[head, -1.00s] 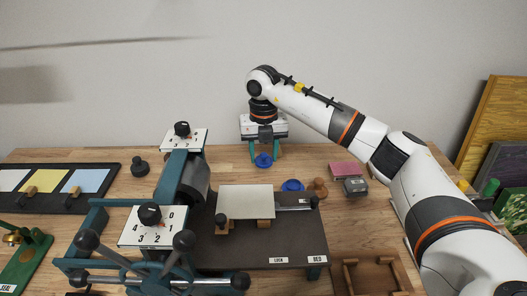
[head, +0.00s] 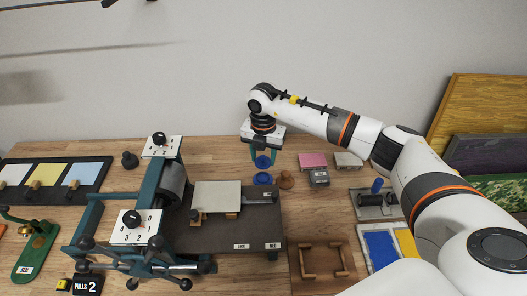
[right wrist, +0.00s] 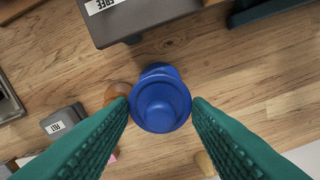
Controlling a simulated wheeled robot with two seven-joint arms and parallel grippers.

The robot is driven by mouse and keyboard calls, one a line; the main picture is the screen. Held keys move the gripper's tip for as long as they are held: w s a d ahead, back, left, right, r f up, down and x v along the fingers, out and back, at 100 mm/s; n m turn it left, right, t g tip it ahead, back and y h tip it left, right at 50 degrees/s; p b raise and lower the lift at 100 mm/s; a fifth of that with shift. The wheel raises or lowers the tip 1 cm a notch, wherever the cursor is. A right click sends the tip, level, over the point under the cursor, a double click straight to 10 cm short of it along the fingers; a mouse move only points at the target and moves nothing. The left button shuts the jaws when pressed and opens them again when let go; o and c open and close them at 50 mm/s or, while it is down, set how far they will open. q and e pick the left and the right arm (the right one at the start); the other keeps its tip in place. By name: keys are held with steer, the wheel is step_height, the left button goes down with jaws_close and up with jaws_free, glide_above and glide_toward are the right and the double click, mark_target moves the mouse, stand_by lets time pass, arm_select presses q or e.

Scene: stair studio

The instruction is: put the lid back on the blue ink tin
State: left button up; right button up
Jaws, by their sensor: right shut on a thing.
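My right gripper (head: 263,156) is shut on the blue lid (head: 263,162), which it holds by its edges between green fingertips. In the right wrist view the round lid (right wrist: 161,107) sits between the fingertips. The blue ink tin (head: 262,179) stands on the bench just nearer than the lid, by the back right corner of the press bed. In the right wrist view only the far rim of the tin (right wrist: 158,71) shows, the rest hidden behind the lid. The lid appears apart from the tin, but its height is hard to tell. My left gripper is out of view.
A brown wooden knob (head: 286,180) stands close to the right of the tin. The press bed (head: 225,235) is close on the left. Pink (head: 312,160) and grey (head: 319,177) blocks lie to the right. A wooden tray (head: 322,274) is in front.

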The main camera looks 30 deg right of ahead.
steer(key=shift+f+b, duration=1.75)
steer(key=shift+f, duration=1.05)
steer(key=shift+f, duration=0.1)
steer(key=o, duration=1)
steer(key=shift+o, duration=0.5)
steer(key=o, duration=0.4)
